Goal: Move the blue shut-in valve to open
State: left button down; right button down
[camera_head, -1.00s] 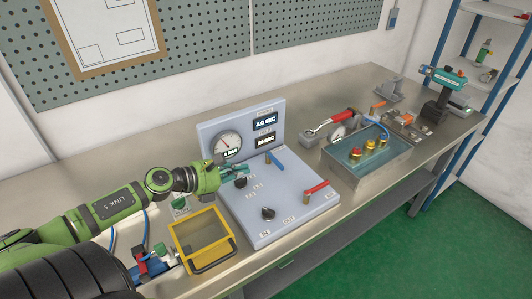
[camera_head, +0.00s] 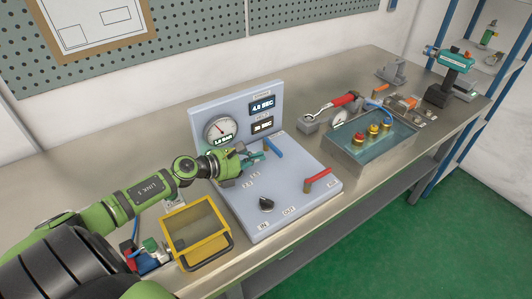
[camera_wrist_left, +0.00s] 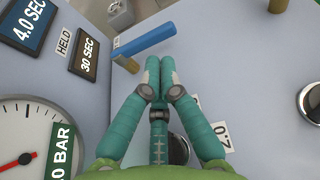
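The blue shut-in valve handle (camera_head: 273,147) stands on the grey panel (camera_head: 295,206), below the digital displays. It slants down to the right in the head view. My left gripper (camera_head: 261,156) is just left of and below it. In the left wrist view the fingertips (camera_wrist_left: 160,68) are together with nothing seen between them, and the blue handle (camera_wrist_left: 150,40) lies just beyond them. I cannot tell whether they touch it. A black knob is partly hidden under the gripper. My right gripper is not in view.
A red handle (camera_head: 318,179) and a black knob (camera_head: 266,204) sit on the panel. A pressure gauge (camera_head: 221,130) is on its upright back. A yellow bin (camera_head: 196,236) stands left of the panel.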

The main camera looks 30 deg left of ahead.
aim_at(273, 147)
pick_arm(q)
jog(key=x, duration=0.3)
jog(key=shift+w+f+p, duration=0.1)
jog(key=shift+w+p, duration=0.15)
jog(key=shift+p, duration=0.05)
jog(key=shift+d, duration=0.1)
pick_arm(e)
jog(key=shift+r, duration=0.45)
pick_arm(q)
jog(key=shift+w+d, duration=0.2)
jog(key=shift+w, duration=0.05)
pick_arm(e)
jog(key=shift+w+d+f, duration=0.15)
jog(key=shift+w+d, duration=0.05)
